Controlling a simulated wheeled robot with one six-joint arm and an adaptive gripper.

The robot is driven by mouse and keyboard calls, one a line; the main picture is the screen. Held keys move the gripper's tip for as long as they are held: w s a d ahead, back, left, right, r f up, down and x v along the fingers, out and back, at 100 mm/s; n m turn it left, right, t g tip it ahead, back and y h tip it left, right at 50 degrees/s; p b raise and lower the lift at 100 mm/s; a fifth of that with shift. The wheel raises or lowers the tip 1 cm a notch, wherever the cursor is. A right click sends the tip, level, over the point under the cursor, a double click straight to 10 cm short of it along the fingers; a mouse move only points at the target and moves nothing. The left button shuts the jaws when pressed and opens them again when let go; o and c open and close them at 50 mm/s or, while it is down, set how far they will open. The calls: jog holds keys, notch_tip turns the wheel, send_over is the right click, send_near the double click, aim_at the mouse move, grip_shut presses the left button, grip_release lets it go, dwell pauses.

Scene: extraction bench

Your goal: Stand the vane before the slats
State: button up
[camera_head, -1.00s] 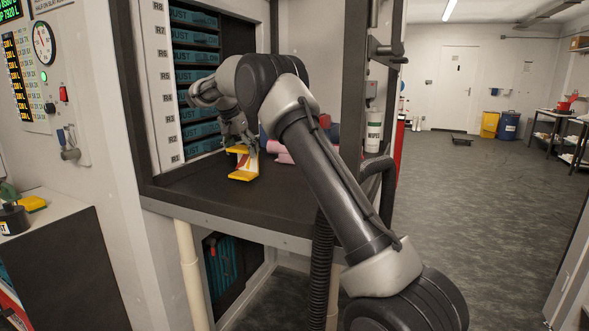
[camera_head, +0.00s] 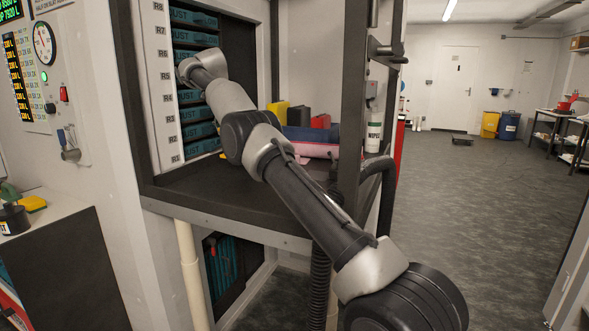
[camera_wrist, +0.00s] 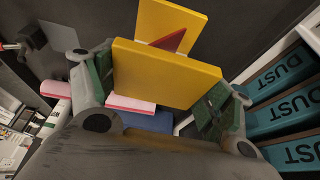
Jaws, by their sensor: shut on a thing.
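In the wrist view the vane (camera_wrist: 165,75) shows as yellow plates with a red pointed piece (camera_wrist: 169,42) between them. My gripper (camera_wrist: 160,92) is shut on it, with green-padded fingers on the left and right of the nearer yellow plate.
The dark bench top (camera_head: 200,190) is bare in front of the slats. Yellow (camera_head: 277,113), black (camera_head: 298,116) and red (camera_head: 321,121) items stand at the back. A dark post (camera_head: 352,100) rises at the bench's right corner.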

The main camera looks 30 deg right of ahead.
jog(key=shift+s+r, duration=0.3)
jog(key=shift+r, duration=0.35)
jog(key=shift+d+r, duration=0.1)
jog(key=shift+s, duration=0.1)
notch_tip(320, 180, down, 10)
jog(key=shift+f, duration=0.1)
dwell(0.4)
jog(key=shift+f, duration=0.15)
jog(key=o, duration=1.4)
jog(key=v, duration=1.2)
